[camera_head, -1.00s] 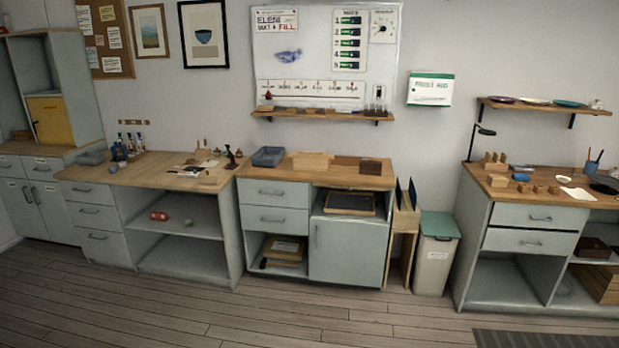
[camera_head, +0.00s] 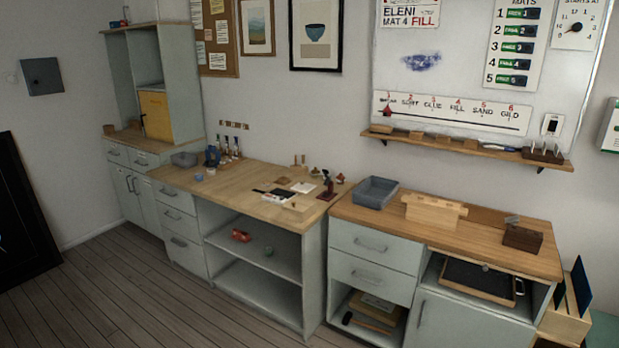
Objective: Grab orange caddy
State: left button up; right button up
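I cannot pick out an orange caddy for sure. A yellow-orange panel or box (camera_head: 155,115) stands in the tall grey cabinet at the left; I cannot tell whether it is a caddy. Neither of my grippers is in view.
A left wooden counter (camera_head: 225,190) holds small tools and bottles. A right wooden counter (camera_head: 385,222) holds a grey bin (camera_head: 374,193), a wooden block (camera_head: 433,212) and a dark box (camera_head: 522,238). Free wooden floor (camera_head: 130,290) lies in front. A dark framed panel (camera_head: 22,220) leans at far left.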

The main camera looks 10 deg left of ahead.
aim_at(238, 235)
jog(key=i+j+u, duration=0.35)
jog(key=i, duration=0.45)
jog(key=i+j+u, duration=0.1)
jog(key=i+u, duration=0.25)
jog(key=i, duration=0.45)
jog(key=i+z, duration=0.4)
jog(key=i, duration=0.25)
jog(key=i+j+z, duration=0.35)
jog(key=i, duration=0.25)
